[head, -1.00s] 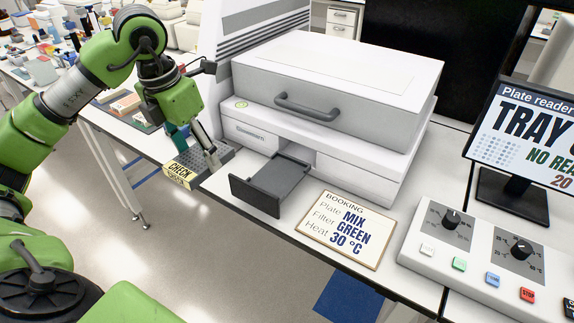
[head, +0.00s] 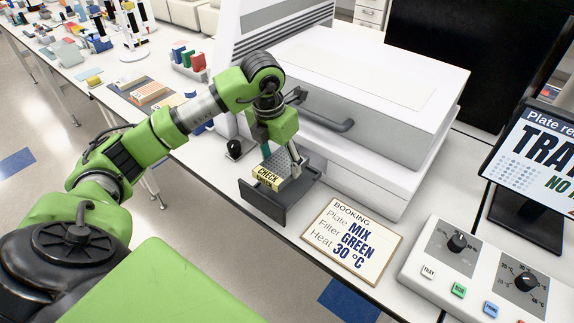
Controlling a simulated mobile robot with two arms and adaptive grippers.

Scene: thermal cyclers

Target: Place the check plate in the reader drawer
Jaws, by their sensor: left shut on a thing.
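The check plate (head: 268,176) is a grey well plate with a yellow label reading CHECK on its front. It is over the open reader drawer (head: 264,203), a dark grey tray pulled out of the white plate reader (head: 370,85). I cannot tell whether the plate rests on the drawer floor or is just above it. My left gripper (head: 283,158) is shut on the check plate from above, and the arm partly hides the reader's front. My right gripper is not in view.
A booking card (head: 352,240) lies right of the drawer. A control panel (head: 490,265) with knobs and buttons and a monitor (head: 535,150) stand further right. A small black knob-like device (head: 235,148) is left of the drawer. Coloured racks (head: 188,58) stand on the left bench.

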